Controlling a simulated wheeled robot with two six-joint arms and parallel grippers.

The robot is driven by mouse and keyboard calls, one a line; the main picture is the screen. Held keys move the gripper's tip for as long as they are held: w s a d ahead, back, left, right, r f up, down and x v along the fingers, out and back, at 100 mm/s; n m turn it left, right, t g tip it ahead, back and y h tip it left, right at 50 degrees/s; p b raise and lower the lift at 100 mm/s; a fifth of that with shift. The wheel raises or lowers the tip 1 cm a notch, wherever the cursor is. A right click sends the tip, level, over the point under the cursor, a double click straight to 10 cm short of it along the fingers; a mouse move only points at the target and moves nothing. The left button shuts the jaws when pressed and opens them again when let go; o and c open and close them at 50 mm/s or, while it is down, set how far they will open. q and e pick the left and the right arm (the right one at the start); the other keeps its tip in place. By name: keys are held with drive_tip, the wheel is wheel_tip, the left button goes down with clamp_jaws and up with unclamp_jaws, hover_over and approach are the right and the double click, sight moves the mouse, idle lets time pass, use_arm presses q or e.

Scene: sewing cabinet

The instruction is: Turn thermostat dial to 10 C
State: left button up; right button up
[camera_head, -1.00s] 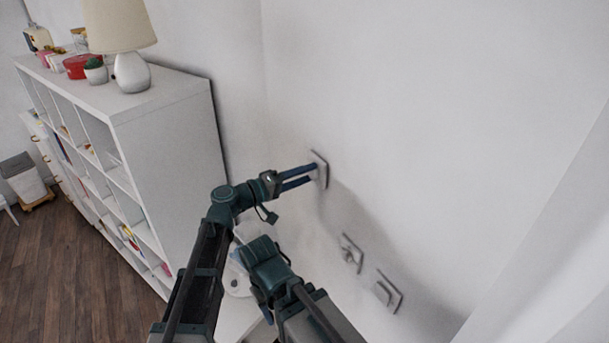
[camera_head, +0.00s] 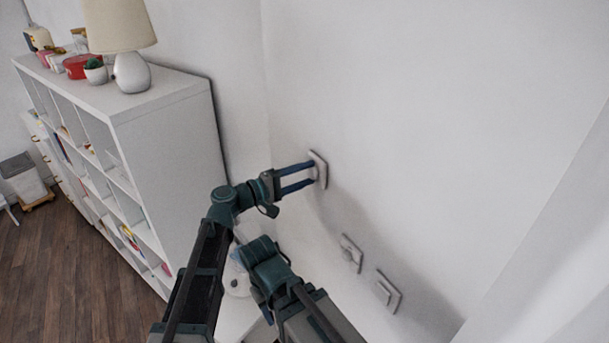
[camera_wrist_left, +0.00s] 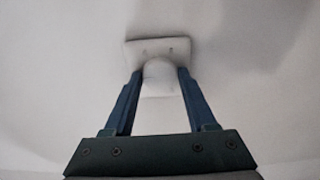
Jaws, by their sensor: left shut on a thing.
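The thermostat is a pale square plate (camera_head: 320,168) on the white wall, with a round white dial (camera_wrist_left: 158,76) standing out from it. My left gripper (camera_head: 312,173) reaches it from the left in the head view. Its two blue fingers are shut on the dial, one on each side, as the left wrist view shows. The plate's upper part (camera_wrist_left: 137,50) shows behind the dial in that view. Any scale or setting on the dial cannot be read. My right gripper cannot be made out.
Two more wall fittings, a switch plate (camera_head: 351,253) and another plate (camera_head: 388,291), sit lower right on the wall. A white cubby shelf (camera_head: 165,130) with a lamp (camera_head: 131,72) on top stands to the left. The wall above the thermostat is bare.

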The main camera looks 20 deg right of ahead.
use_arm(q)
drive_tip(key=o, duration=1.4)
drive_tip(key=v, duration=1.3)
drive_tip(key=shift+s+a, duration=0.1)
drive_tip(key=shift+a, duration=0.3)
drive_tip(key=s+a+f+m+g+y, duration=0.2)
drive_tip(key=s+a+f+y, duration=0.4)
drive_tip(key=f, duration=0.4)
drive_tip(key=s+a+f+m+g+y, duration=0.1)
drive_tip(key=s+a+f+y, duration=0.5)
drive_tip(key=f, duration=0.4)
drive_tip(key=s+a+f+g+y, duration=0.1)
drive_tip(key=a+y, duration=0.2)
drive_tip(key=a, duration=0.3)
drive_tip(key=s+a+f+y, duration=0.1)
drive_tip(key=s+a+y, duration=0.1)
drive_tip(key=a, duration=0.3)
drive_tip(key=s+d+f+m+b, duration=0.1)
drive_tip(key=d+f+b, duration=0.2)
drive_tip(key=f+b, duration=0.1)
drive_tip(key=s+d+f+m+y+b, duration=0.1)
drive_tip(key=s+d+f+b, duration=0.1)
drive_tip(key=d+f+b, duration=0.2)
drive_tip(key=s+d+f+m+g+b, duration=0.1)
drive_tip(key=s+d+f+m+b, duration=0.1)
drive_tip(key=d+f+b, duration=0.2)
drive_tip(key=shift+s+f+y+b, duration=0.15)
drive_tip(key=shift+f+y+b, duration=0.15)
drive_tip(key=shift+f+b, duration=0.7)
